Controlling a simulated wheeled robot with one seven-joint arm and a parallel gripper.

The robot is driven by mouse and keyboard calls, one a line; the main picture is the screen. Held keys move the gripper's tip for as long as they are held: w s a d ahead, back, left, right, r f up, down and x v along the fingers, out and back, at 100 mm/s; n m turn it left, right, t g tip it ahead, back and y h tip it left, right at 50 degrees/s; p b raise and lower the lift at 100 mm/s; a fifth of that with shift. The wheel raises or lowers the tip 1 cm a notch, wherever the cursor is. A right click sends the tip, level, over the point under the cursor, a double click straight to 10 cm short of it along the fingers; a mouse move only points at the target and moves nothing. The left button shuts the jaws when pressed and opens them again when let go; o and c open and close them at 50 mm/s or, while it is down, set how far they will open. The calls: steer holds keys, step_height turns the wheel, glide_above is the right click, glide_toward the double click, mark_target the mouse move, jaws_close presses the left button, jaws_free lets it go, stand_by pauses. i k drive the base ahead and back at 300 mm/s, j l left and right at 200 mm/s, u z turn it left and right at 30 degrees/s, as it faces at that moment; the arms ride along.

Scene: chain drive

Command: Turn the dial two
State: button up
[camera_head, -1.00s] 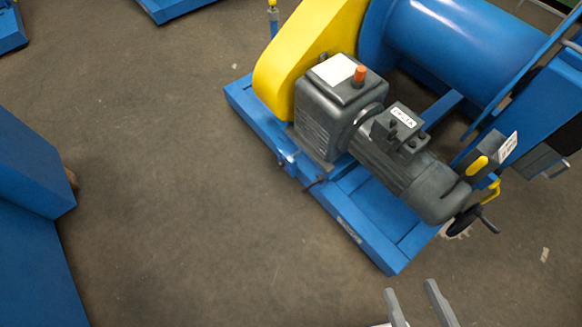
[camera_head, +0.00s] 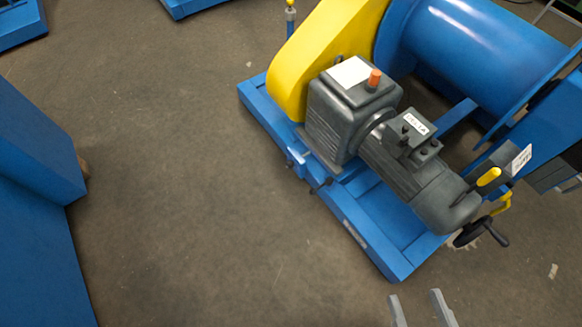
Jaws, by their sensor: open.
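My gripper (camera_head: 420,309) shows at the bottom edge, right of centre, as two grey fingers standing apart. It is open, with nothing between the fingers, and is apart from the machine. No part that is clearly a dial shows. A dark handwheel with a crank handle (camera_head: 480,233) is on the machine's right side, above and right of my gripper. A yellow-tipped lever (camera_head: 488,177) stands just above the handwheel. The dark grey motor (camera_head: 408,173) and gearbox (camera_head: 345,115) sit on the blue base frame (camera_head: 362,249). The gearbox has an orange cap (camera_head: 374,77) on top.
A large blue drum (camera_head: 480,50) and a yellow chain guard (camera_head: 318,50) rise behind the gearbox. A blue block (camera_head: 35,200) stands at the left edge. The brown floor (camera_head: 190,180) between it and the machine is clear.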

mark_target(289, 165)
steer(key=i+j, duration=0.3)
steer(key=i+j+z, duration=0.1)
steer(key=i+j, duration=0.15)
steer(key=j, duration=0.2)
steer(key=i+j, duration=0.25)
steer(key=i+j+z, duration=0.1)
steer(key=i+j, duration=0.2)
steer(key=j, duration=0.2)
steer(key=i+j, duration=0.25)
steer(key=j, duration=0.15)
steer(key=i+j, duration=0.25)
steer(key=j, duration=0.2)
steer(key=l+z, duration=0.05)
